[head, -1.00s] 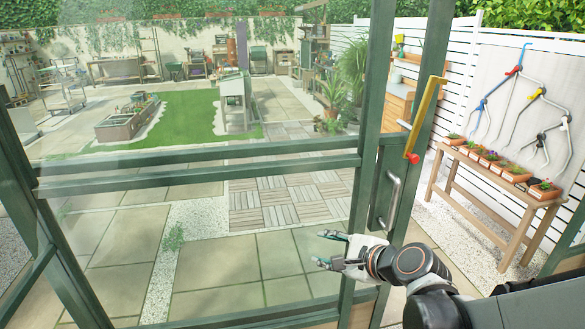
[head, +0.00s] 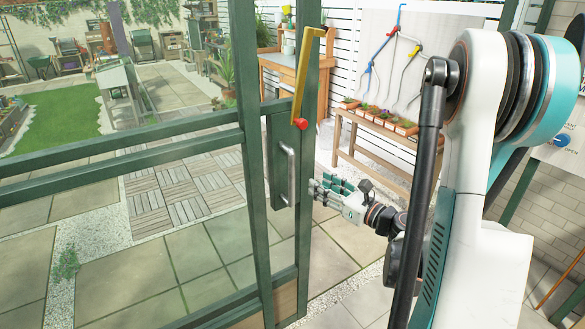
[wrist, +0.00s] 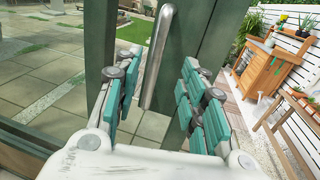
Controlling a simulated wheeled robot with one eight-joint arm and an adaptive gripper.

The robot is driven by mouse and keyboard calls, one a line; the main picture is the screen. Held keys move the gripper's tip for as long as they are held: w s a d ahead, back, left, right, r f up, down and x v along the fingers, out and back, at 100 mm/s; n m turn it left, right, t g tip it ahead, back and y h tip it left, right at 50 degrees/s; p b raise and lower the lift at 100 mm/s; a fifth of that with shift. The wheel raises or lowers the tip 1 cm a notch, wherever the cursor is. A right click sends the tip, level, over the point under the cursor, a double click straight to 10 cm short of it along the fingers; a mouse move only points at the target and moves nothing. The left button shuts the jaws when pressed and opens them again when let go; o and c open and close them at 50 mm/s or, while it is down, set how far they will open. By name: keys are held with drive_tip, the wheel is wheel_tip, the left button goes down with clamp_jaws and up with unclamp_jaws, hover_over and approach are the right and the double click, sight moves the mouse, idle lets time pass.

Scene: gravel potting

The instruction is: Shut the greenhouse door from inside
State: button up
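The greenhouse door (head: 244,110) is a green-framed glass panel in the head view. A silver upright handle (head: 289,172) sits on its green lock plate (head: 277,150). A yellow bar with a red end (head: 310,75) is on the green upright above the handle. My gripper (head: 322,188) is just right of the handle, fingers pointing left. In the wrist view my gripper (wrist: 160,78) has its teal-padded fingers spread. The handle (wrist: 158,55) shows between them, ahead of the palm; I see no grip on it. I cannot tell how far the door stands from its frame.
A wooden bench (head: 375,135) with several potted plants stands behind my gripper, by a white slatted wall. A wooden cabinet (head: 283,72) is at the back. Paving (head: 130,285) and wooden decking (head: 180,190) show through the glass.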

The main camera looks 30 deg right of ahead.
sight(294, 169)
drive_tip(key=p+x, duration=0.1)
drive_tip(key=x, duration=1.2)
drive_tip(key=shift+a+p, duration=0.1)
drive_tip(key=shift+p, duration=0.3)
drive_tip(key=shift+c, duration=0.6)
clamp_jaws()
